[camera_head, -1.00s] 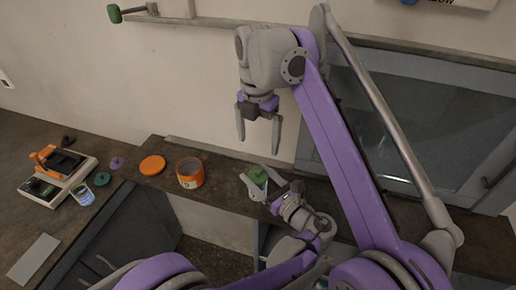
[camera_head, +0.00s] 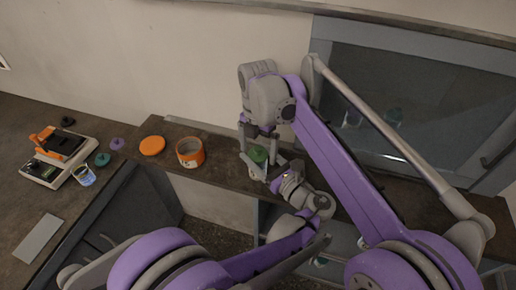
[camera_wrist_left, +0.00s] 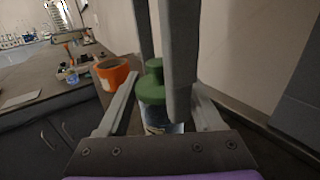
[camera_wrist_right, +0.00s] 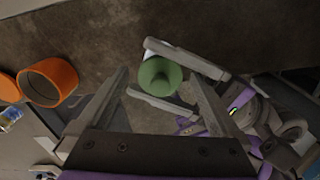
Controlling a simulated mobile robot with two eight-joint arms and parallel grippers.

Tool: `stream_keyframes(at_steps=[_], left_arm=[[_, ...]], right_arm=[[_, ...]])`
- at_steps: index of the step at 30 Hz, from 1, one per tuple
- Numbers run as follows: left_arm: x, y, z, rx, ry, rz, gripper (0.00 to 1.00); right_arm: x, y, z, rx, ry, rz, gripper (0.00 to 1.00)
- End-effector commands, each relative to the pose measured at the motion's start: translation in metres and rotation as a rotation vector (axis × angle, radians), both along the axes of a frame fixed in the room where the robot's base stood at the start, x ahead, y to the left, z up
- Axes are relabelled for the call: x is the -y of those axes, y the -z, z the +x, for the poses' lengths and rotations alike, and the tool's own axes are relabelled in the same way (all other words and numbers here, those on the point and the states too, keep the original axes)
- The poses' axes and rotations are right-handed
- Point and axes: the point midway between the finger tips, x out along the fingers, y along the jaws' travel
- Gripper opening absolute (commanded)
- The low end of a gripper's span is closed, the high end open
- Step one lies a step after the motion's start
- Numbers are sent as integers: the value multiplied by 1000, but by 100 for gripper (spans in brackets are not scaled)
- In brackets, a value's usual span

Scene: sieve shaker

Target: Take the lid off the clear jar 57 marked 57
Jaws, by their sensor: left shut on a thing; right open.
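The clear jar (camera_wrist_left: 158,127) with a green knobbed lid (camera_wrist_left: 152,90) stands upright at the counter's front part. Its label is too small and covered to read. My left gripper (camera_head: 258,168) is shut on the jar's body, with one finger on each side, below the lid. The lid is on the jar, and the right wrist view shows it from above (camera_wrist_right: 160,77). My right gripper (camera_wrist_right: 160,72) points down from above, open, with its fingertips on either side of the lid. I cannot tell whether they touch it. In the head view the right gripper (camera_head: 256,140) partly hides the jar.
An open orange-banded container (camera_head: 190,152) stands left of the jar, beside an orange lid (camera_head: 152,145). Farther left are a scale (camera_head: 60,155), a small jar (camera_head: 84,175), and green (camera_head: 102,159) and purple (camera_head: 117,143) lids. A wall rises close behind the counter.

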Motion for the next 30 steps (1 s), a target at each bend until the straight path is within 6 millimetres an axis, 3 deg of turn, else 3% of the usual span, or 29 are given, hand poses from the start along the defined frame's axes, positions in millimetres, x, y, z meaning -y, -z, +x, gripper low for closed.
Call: stream_keyframes(at_steps=[4, 20, 30], left_arm=[[0, 0, 0, 0, 0, 0, 0], [0, 0, 0, 0, 0, 0, 0], [0, 1, 0, -2, 0, -1, 0]], right_arm=[[0, 0, 0, 0, 0, 0, 98], [0, -1, 0, 0, 0, 0, 3], [0, -7, 0, 0, 0, 0, 1]])
